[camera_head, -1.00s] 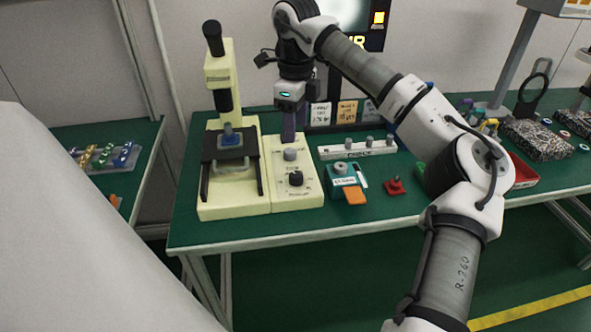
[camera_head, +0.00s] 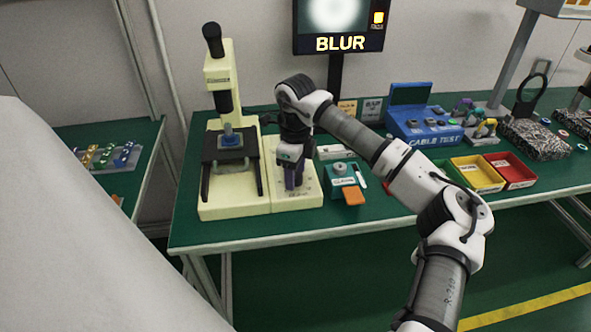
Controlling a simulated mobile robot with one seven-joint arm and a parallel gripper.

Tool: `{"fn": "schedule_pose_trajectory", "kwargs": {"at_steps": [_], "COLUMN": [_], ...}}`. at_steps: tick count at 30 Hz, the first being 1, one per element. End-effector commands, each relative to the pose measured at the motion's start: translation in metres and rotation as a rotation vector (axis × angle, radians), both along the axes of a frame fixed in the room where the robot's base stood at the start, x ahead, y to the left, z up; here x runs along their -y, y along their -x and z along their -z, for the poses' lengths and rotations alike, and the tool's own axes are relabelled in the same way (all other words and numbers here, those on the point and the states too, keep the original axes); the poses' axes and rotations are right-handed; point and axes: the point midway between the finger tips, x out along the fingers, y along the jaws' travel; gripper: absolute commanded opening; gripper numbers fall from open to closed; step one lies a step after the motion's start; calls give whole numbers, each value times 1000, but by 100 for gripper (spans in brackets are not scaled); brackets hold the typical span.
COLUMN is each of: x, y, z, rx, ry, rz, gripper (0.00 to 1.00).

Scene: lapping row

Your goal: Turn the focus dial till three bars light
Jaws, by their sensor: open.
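My gripper (camera_head: 293,184) points down over the cream control panel (camera_head: 309,196) beside the microscope (camera_head: 221,140). Its dark purple fingers are open at the front part of the panel. The panel's knobs are hidden behind the gripper and wrist, so I cannot tell which is the focus dial or whether the fingers touch one. The monitor (camera_head: 336,28) at the back shows a blurry white disc and the word BLUR. A small yellow indicator (camera_head: 378,18) is lit at its right side; I cannot make out separate bars.
A teal box (camera_head: 341,180) with an orange pad (camera_head: 354,197) stands just right of the panel. A blue cable tester (camera_head: 425,125) and yellow (camera_head: 478,174) and red (camera_head: 514,170) bins are farther right. The green bench's front strip (camera_head: 240,232) is clear.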

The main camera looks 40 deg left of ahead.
Motion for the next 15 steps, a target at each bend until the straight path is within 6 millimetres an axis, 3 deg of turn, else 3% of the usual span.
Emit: {"fn": "schedule_pose_trajectory", "kwargs": {"at_steps": [5, 15], "x": [0, 0], "y": [0, 0], "z": [0, 0], "rx": [0, 0], "ry": [0, 0], "rz": [0, 0], "gripper": [54, 10]}}
